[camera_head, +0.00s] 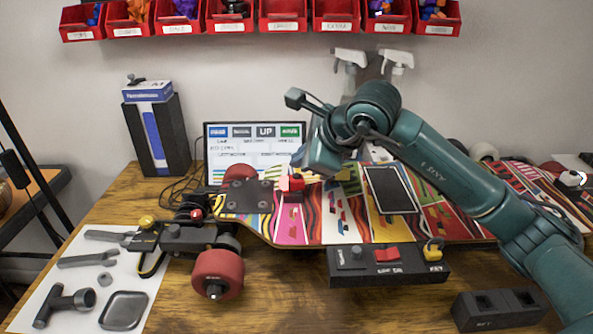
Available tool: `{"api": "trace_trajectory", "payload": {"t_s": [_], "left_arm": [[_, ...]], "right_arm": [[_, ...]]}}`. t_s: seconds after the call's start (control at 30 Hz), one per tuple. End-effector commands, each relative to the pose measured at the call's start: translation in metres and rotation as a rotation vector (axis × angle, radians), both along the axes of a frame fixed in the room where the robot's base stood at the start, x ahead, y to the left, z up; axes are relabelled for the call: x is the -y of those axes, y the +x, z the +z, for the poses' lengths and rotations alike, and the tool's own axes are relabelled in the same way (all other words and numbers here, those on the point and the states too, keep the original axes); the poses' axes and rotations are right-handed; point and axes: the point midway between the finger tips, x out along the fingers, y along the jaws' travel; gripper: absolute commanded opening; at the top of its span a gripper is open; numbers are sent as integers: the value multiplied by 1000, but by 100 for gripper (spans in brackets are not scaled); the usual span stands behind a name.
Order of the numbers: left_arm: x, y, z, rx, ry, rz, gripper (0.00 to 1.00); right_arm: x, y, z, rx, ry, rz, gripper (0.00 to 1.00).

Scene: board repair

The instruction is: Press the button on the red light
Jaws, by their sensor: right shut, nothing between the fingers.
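A small red light (292,183) stands on the skateboard deck, close to the truck with the red wheels. My right arm comes in from the right, and my right gripper (299,160) is just above the red light, pointing down and left. The gripper is shut and empty. A button on the light is too small to make out, and I cannot tell whether the fingertips touch the light. My left gripper is not in view.
The patterned skateboard (320,225) lies across the wooden table. A black control box (345,275) with a red switch is in front of it. Tools lie on a white mat (60,285) at left. A laptop screen (240,131) and spray bottles (397,57) stand behind; red bins (283,27) hang above.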

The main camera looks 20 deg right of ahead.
Motion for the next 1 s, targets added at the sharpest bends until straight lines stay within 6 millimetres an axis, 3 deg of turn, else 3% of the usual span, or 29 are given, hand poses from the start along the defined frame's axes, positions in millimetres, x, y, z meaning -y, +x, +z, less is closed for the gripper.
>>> {"api": "trace_trajectory", "payload": {"t_s": [0.43,1.0], "left_arm": [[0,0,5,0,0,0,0],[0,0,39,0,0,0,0]], "right_arm": [[0,0,7,0,-1,-1,0],[0,0,62,0,-1,-1,0]]}}
